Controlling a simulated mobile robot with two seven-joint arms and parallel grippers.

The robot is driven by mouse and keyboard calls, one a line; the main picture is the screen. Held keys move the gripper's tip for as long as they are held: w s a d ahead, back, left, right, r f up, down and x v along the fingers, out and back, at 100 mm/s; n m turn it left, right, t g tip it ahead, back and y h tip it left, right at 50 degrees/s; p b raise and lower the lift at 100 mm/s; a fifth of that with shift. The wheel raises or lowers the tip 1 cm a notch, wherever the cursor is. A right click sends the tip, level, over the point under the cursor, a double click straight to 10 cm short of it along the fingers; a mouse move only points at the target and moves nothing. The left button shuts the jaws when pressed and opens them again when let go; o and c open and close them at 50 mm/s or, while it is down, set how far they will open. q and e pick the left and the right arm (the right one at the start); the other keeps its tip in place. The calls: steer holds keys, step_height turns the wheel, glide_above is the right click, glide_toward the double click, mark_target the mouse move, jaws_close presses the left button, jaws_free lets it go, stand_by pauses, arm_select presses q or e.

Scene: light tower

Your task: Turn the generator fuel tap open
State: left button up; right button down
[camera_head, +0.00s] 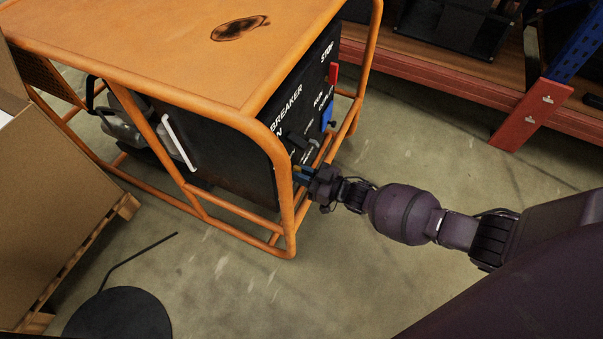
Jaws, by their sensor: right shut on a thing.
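The orange-framed generator (190,50) stands on the floor, with its black control panel (285,115) facing right. The panel has white lettering, including STOP, RUN and BREAKER, a red part (333,74) and a blue part (327,112). My right gripper (301,172) is at the low near corner of the panel, beside the orange frame post. It is shut on a small part there, which I take to be the fuel tap. The fingers and frame hide most of it, so its angle cannot be read. My left gripper is not in view.
Orange frame tubes (284,200) run close to my right gripper. Cardboard boxes on a pallet (60,200) stand at the left, near a black round base with a rod (120,315). A shelf rack (430,70) stands behind. The floor between is clear.

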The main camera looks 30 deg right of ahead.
steer(key=c, duration=1.2)
jaws_free()
steer(key=shift+o, duration=0.2)
steer(key=shift+s+d, duration=0.1)
arm_select(q)
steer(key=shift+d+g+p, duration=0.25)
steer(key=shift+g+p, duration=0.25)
steer(key=shift+p, duration=0.5)
arm_select(e)
steer(key=v, duration=1)
steer(key=shift+s+d, duration=0.2)
steer(key=shift+s, duration=0.05)
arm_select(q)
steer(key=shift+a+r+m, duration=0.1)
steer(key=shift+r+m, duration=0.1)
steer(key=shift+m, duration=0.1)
